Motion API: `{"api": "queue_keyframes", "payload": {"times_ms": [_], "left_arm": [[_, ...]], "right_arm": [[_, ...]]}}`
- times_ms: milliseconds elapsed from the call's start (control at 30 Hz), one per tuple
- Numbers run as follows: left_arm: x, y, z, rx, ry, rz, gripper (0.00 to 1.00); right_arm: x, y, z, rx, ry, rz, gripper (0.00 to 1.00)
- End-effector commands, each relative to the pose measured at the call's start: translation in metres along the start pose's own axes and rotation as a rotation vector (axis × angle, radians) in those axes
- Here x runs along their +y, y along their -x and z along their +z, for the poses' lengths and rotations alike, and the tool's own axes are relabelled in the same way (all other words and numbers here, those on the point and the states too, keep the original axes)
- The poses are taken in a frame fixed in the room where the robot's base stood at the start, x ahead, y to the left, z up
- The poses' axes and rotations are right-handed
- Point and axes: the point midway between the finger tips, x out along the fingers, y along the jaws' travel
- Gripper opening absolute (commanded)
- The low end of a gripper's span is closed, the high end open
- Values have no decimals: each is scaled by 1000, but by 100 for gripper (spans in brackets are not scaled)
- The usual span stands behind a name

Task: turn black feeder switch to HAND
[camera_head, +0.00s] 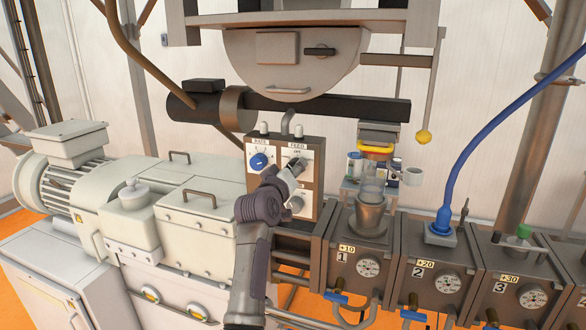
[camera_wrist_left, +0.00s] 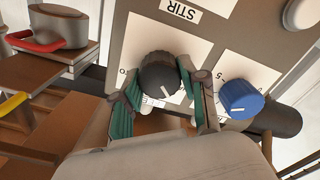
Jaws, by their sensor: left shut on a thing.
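A grey control panel (camera_head: 284,142) carries a RATE plate with a blue knob (camera_head: 259,161) and a FEED plate (camera_head: 299,150) to its right. My left gripper (camera_head: 297,168) is at the FEED plate and mostly covers the switch there in the head view. In the left wrist view, which sees the panel upside down, the black feeder switch (camera_wrist_left: 160,73) sits between the two green-padded fingers, and the gripper is shut on it. A white pointer line on the switch points down and to the right in that view. The position labels around it are partly hidden. My right gripper is not in view.
Below the FEED plate is a grey knob (camera_head: 296,204), marked STIR in the left wrist view. The blue knob (camera_wrist_left: 240,97) is close beside one finger. A row of dark barrel blocks (camera_head: 440,270) with dials stands to the right; a pale gearbox (camera_head: 200,225) is to the left.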

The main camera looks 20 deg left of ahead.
Motion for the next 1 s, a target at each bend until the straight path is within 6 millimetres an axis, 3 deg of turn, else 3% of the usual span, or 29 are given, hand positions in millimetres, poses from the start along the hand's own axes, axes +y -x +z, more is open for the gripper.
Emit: {"api": "queue_keyframes", "payload": {"times_ms": [400, 1000], "left_arm": [[0, 0, 0, 0, 211, 0, 8], [0, 0, 0, 0, 246, 0, 8]], "right_arm": [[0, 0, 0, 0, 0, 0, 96], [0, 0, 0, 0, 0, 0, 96]]}}
